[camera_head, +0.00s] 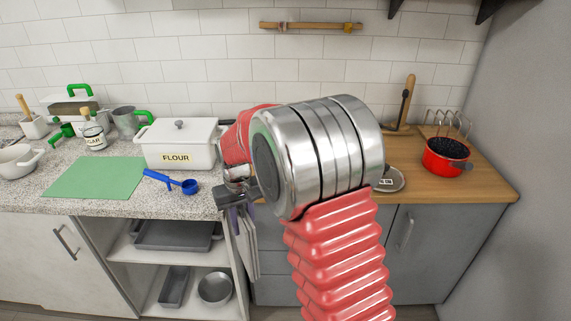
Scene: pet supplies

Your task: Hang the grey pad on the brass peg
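A wooden rail (305,25) is fixed to the tiled wall at the top, and a small yellow, brass-like piece (350,28) shows near its right end. I cannot tell surely whether it is the peg. I cannot make out a grey pad for certain. Grey, cloth-like pieces (249,256) hang by the cabinet edge below my gripper. My gripper (236,194) shows as dark parts left of my silver wrist, above the counter's front edge. My arm hides much of it, so its opening and any hold are unclear.
A white flour box (181,146), a blue measuring scoop (172,183) and a green mat (95,178) are on the left counter. A red pot (446,158) and a wire rack stand on the wooden counter (480,189) at right. Open shelves hold grey pans.

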